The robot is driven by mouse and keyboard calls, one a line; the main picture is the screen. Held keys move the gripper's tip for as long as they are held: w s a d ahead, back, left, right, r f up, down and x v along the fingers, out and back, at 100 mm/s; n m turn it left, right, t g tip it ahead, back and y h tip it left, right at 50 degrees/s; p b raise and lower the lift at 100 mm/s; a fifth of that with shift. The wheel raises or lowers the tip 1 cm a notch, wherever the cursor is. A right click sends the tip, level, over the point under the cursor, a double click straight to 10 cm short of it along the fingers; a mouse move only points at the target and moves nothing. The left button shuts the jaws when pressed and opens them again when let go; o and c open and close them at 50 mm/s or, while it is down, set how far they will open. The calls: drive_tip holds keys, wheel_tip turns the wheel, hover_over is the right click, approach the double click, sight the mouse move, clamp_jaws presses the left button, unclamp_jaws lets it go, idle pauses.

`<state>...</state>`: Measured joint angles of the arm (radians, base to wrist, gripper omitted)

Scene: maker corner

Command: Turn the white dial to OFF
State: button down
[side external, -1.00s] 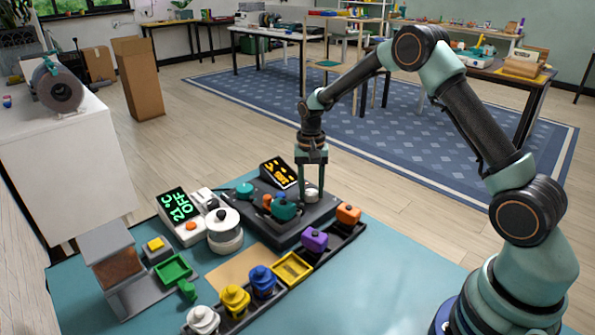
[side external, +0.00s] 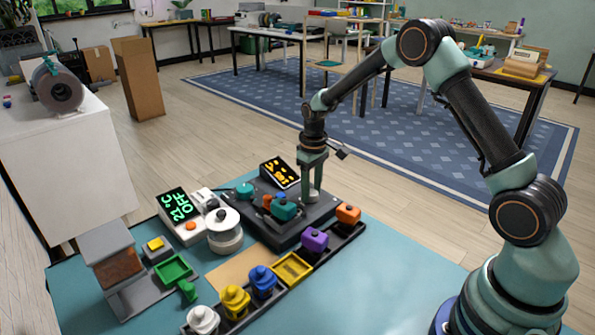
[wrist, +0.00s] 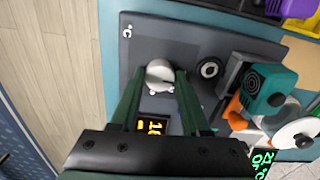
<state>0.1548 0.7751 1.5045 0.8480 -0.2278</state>
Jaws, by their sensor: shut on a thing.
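The white dial (side external: 313,195) stands on the dark grey unit (side external: 262,228) in the side view. In the wrist view the white dial (wrist: 160,76) sits between my two green fingers, with a "°C" mark on the panel to its upper left. My gripper (side external: 314,188) points down from above and is shut on the dial; the fingers (wrist: 160,86) hide its sides. An orange-lit display (side external: 280,172) stands at the unit's back; its characters are too small to read surely. I cannot tell the dial's setting.
A white unit with a green display (side external: 180,207) reading "21°C OFF" and a large white round knob (side external: 224,228) stand left. A teal block (side external: 284,210) is close to my gripper. A tray with purple (side external: 314,240) and orange (side external: 348,213) pieces lies in front. The mat at right is clear.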

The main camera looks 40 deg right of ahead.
sight(311, 193)
drive_tip(key=shift+a+n, duration=0.25)
drive_tip(key=shift+n, duration=0.45)
drive_tip(key=shift+c, duration=1.9)
unclamp_jaws()
drive_tip(key=shift+d, duration=0.1)
wheel_tip(311, 193, up, 12)
drive_tip(key=shift+s, duration=0.15)
